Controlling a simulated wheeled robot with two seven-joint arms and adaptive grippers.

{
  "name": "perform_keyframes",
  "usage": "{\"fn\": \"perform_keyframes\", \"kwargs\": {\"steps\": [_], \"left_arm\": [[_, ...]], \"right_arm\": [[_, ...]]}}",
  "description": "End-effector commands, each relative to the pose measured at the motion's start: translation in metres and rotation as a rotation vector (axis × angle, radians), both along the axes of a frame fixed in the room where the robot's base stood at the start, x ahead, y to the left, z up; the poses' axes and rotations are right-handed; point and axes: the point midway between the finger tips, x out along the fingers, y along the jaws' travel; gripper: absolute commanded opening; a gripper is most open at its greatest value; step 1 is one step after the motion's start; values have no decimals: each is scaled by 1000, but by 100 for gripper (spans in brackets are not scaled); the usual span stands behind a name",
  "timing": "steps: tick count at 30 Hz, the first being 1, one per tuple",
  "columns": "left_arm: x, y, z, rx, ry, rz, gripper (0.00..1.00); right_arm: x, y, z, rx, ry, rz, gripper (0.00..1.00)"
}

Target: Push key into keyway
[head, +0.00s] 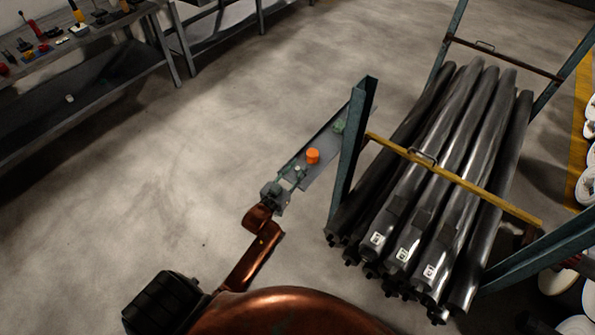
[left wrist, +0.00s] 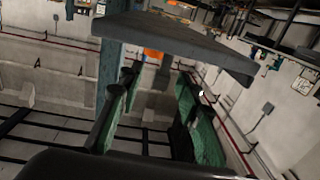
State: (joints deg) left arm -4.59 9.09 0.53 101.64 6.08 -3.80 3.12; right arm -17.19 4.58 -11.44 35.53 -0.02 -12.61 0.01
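An orange cylinder (head: 312,156), possibly the key or its handle, stands over a narrow grey plate (head: 322,166) beside the rack's near left post. My left gripper (head: 296,178) is just below and left of the orange cylinder, close to the plate's near end. In the left wrist view its two green-padded fingers (left wrist: 158,82) are spread, with nothing between them. The plate's edge (left wrist: 180,40) crosses above the fingers there, and a bit of orange (left wrist: 152,54) shows beyond them. I cannot make out a keyway. My right gripper is not in view.
A rack with a blue-green post (head: 351,140) and a yellow bar (head: 455,178) holds several dark rolls (head: 440,160) to the right. A workbench (head: 85,45) with small tools stands at the upper left. The floor (head: 130,170) between is clear.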

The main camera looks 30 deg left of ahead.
Motion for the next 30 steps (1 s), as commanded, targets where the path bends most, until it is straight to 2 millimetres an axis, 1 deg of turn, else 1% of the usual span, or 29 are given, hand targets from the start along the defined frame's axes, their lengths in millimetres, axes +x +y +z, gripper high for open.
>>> {"fn": "perform_keyframes", "kwargs": {"steps": [2, 15, 30], "left_arm": [[0, 0, 0, 0, 0, 0, 30], [0, 0, 0, 0, -1, 0, 0], [0, 0, 3, 0, -2, 0, 0]], "right_arm": [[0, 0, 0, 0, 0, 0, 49], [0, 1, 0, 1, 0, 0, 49], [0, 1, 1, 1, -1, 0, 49]]}}
